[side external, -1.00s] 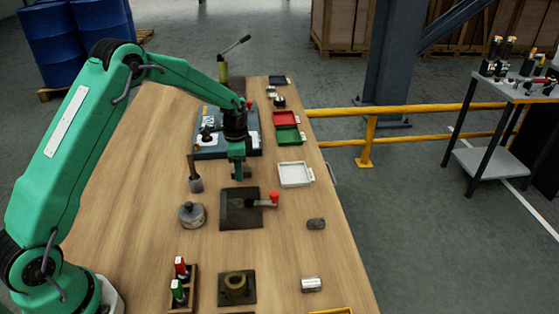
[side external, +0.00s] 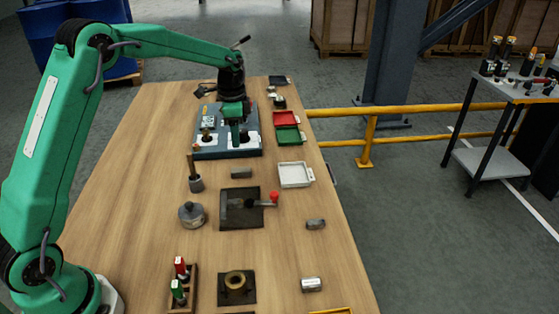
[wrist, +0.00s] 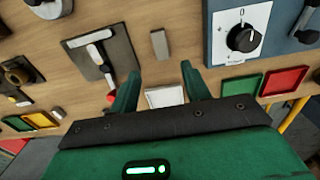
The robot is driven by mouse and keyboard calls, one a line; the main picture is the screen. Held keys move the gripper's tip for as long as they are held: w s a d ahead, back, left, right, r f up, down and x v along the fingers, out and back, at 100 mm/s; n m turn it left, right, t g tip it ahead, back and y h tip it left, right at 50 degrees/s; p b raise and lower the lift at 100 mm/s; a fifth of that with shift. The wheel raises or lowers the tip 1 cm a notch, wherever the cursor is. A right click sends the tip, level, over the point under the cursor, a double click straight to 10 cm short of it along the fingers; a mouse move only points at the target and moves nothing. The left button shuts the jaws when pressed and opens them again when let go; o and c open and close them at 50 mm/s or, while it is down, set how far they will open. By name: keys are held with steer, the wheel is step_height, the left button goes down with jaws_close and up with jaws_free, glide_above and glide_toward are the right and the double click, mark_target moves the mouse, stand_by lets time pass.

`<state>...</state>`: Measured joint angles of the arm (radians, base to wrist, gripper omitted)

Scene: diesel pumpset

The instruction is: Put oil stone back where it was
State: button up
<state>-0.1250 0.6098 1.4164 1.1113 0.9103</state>
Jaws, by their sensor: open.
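A small grey rectangular block, which looks like the oil stone (side external: 241,173), lies flat on the wooden table (side external: 130,190). It sits between the blue-grey switch board and the dark plate, apart from both. The stone also shows in the wrist view (wrist: 159,44), ahead of the fingertips. My gripper (side external: 235,143) is raised over the near edge of the switch board, behind the stone and clear of it. In the wrist view the fingers (wrist: 160,75) are spread apart with nothing between them.
The switch board (side external: 214,154) has knobs under my gripper. The dark plate (side external: 233,218) carries a red-tipped lever. A white tray (side external: 311,184), green tray (side external: 303,136) and red tray (side external: 298,118) line the right edge. A handled tool (side external: 195,184) stands left of the stone.

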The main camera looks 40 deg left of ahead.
steer(key=shift+r, duration=0.15)
stand_by(0.5)
steer(key=s+d+r+n+t, duration=0.3)
steer(key=s+d+r+n, duration=0.1)
steer(key=s+r, duration=0.95)
steer(key=s+d+f+n+t, duration=0.1)
steer(key=s+n, duration=0.1)
steer(key=s, duration=0.6)
steer(key=s+d+n+t, duration=0.1)
steer(key=s+n, duration=0.2)
steer(key=s, duration=0.6)
steer(key=shift+s+d+f+t, duration=0.2)
steer(key=shift+d+f+t, duration=0.1)
steer(key=shift+d+f, duration=0.05)
